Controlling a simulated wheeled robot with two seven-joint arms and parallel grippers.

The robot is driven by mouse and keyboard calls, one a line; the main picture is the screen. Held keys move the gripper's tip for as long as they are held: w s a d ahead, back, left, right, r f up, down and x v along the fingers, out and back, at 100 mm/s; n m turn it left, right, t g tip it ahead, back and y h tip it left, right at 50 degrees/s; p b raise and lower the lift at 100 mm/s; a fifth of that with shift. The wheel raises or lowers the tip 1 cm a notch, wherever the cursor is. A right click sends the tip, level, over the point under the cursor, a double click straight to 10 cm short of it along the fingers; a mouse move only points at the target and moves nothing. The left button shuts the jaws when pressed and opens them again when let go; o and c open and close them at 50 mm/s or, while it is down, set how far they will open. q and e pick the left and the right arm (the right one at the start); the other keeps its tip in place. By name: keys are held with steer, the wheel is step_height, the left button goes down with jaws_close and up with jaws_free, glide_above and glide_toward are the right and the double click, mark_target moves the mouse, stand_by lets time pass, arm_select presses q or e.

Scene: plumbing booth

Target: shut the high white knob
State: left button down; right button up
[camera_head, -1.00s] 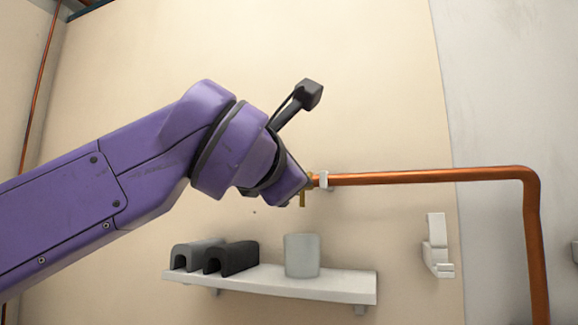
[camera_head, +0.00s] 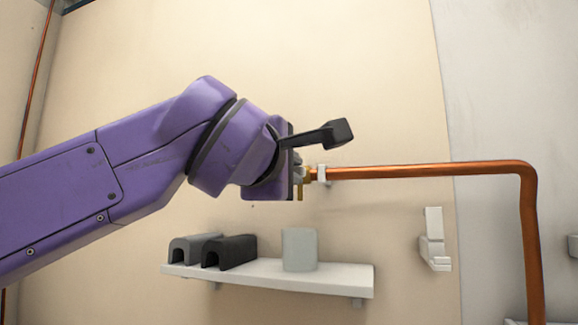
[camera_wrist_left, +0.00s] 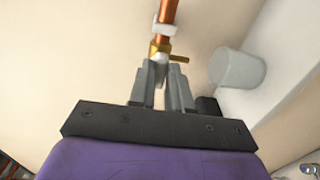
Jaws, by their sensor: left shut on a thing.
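The high white knob is mostly hidden between the fingers of my left gripper. A pale piece of the knob (camera_wrist_left: 160,72) shows between the fingers in the left wrist view, just below the brass valve fitting (camera_wrist_left: 158,50). In the head view the brass fitting (camera_head: 308,176) sits at the left end of the copper pipe. My left gripper (camera_wrist_left: 162,84) is shut on the knob; in the head view its fingers (camera_head: 298,168) reach the end of the pipe, partly hidden by the wrist. My right gripper is not in view.
The copper pipe (camera_head: 430,170) runs right, then bends down. Below, a white shelf (camera_head: 340,279) holds a grey cup (camera_head: 300,249), a grey channel piece (camera_head: 190,247) and a black one (camera_head: 230,252). A white bracket (camera_head: 434,240) is on the wall. The wall above is bare.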

arm_select(q)
steer(key=shift+a+r, duration=0.25)
steer(key=shift+r, duration=0.15)
steer(key=c, duration=1.1)
jaws_free()
steer(key=shift+w, duration=0.15)
steer(key=shift+o, duration=0.2)
steer(key=shift+w+d+f, duration=0.15)
steer(key=shift+w+f, duration=0.2)
steer(key=shift+w, duration=0.15)
steer(key=b+v, duration=0.4)
steer(key=v, duration=0.6)
steer(key=shift+s, duration=0.3)
